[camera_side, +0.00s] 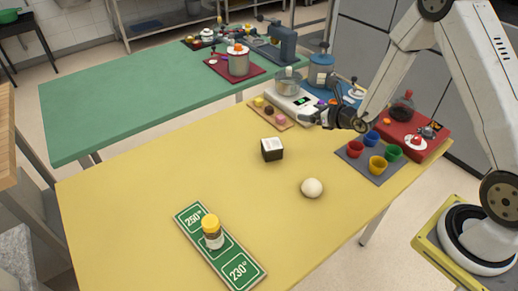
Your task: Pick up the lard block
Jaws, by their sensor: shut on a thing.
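My gripper (318,116) is at the right of the yellow table, close by the white scale (298,103). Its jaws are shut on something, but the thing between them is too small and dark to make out. I cannot say for sure which object is the lard block. A dark cube with a white top (271,149) stands apart on the yellow table, left of and nearer than my gripper. A small wooden board (280,123) beside the scale bears yellow, brown and pink pieces.
A white ball (312,187) lies on the yellow table (150,200). A grey mat with coloured cups (376,164) and a red box (432,139) are at right. A yellow-capped jar (212,232) stands on a green sign board (240,262). The table's left is clear.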

